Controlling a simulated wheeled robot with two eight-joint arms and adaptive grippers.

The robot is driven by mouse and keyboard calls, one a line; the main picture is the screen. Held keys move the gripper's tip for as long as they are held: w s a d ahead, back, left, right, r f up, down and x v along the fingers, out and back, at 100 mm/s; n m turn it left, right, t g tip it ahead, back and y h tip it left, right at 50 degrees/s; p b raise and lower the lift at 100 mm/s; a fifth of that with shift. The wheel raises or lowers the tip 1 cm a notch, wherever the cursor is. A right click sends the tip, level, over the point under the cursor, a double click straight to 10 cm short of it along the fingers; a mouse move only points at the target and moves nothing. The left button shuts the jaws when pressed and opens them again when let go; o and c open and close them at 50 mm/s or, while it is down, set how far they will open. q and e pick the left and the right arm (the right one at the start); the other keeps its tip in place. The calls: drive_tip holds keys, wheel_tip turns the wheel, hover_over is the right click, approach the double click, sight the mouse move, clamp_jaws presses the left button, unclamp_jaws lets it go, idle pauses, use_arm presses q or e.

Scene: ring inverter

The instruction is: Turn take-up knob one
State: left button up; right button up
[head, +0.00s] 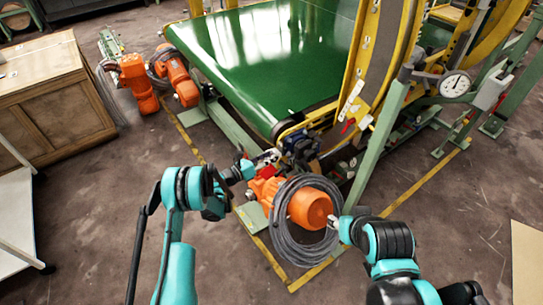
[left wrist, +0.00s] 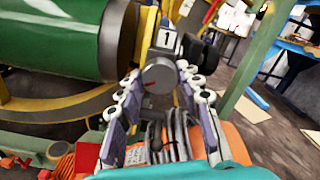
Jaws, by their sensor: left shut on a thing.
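Take-up knob one (left wrist: 160,75) is a round grey knob with a red line on its face, below a white plate marked 1 (left wrist: 167,39) in the left wrist view. My left gripper (head: 264,159) reaches the corner of the green conveyor in the head view. In the left wrist view its two fingers stand on both sides of the knob, shut on it. The gripper hides the knob in the head view. My right gripper (head: 335,222) is beside the coiled grey cable (head: 283,230); its fingers are too small to read.
The green conveyor belt (head: 270,55) fills the back middle. An orange motor (head: 310,208) sits inside the cable coil, close to both arms. Yellow frame rails and a green post (head: 378,140) stand right of my left gripper. A wooden cabinet (head: 50,100) stands left.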

use_arm(q)
drive_tip(key=shift+n, duration=0.4)
drive_tip(key=o, duration=1.2)
drive_tip(key=shift+c, duration=0.2)
drive_tip(key=v, duration=1.2)
